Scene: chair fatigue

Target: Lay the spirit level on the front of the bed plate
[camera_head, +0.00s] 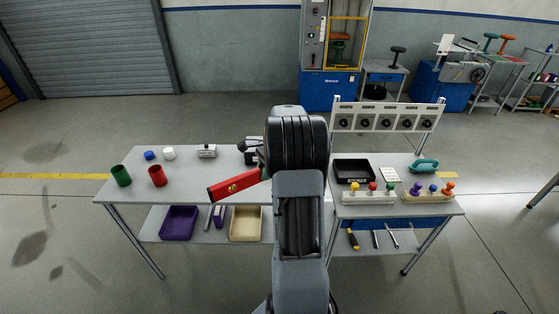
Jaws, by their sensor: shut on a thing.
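The spirit level (235,186) is a red bar with a small pale vial. It is held out to the left of my arm, slightly tilted in the picture, over the front of the left table. My gripper (263,170) is shut on its right end and is mostly hidden behind my dark arm link. A tall grey test machine (314,45) with a yellow-framed opening and a blue base stands at the back. I cannot clearly single out the bed plate; it may be in that opening.
The left table (130,192) bears a green cup (121,176), a red cup (157,176), and small blue and white pieces. The right table (425,210) bears a black tray (353,180) and coloured knobs. A panel of black dials (386,116) stands behind it. Floor at left is open.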

